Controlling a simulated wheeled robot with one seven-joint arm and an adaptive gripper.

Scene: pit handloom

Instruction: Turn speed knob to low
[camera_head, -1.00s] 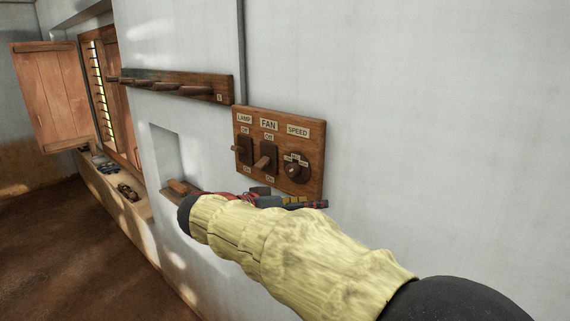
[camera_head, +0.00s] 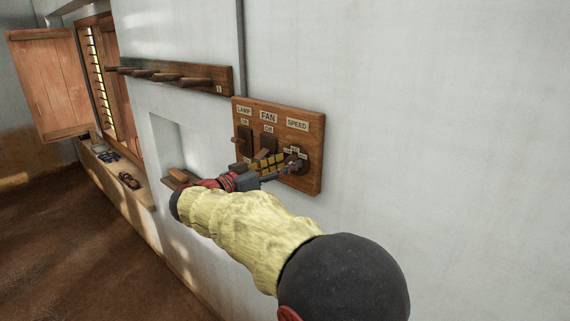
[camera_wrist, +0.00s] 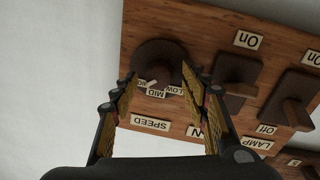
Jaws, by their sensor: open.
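The wooden switch board (camera_head: 312,183) is fixed to the white wall, with LAMP, FAN and SPEED labels. The dark round speed knob (camera_head: 302,160) is at its right side, partly hidden by my gripper. In the wrist view the board is upside down and the knob (camera_wrist: 160,55) is at the upper middle. MID and LOW labels show by it; a third is partly covered. My gripper (camera_wrist: 158,74) is open, a finger on each side of the knob. It also shows at the board in the head view (camera_head: 284,168). Contact is unclear.
The fan switch (camera_wrist: 235,75) and lamp switch (camera_wrist: 293,98) sit beside the knob. A peg rail (camera_head: 175,78) is at the upper left. A wall niche (camera_head: 168,150) holds a brown block. The wall right of the board is bare.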

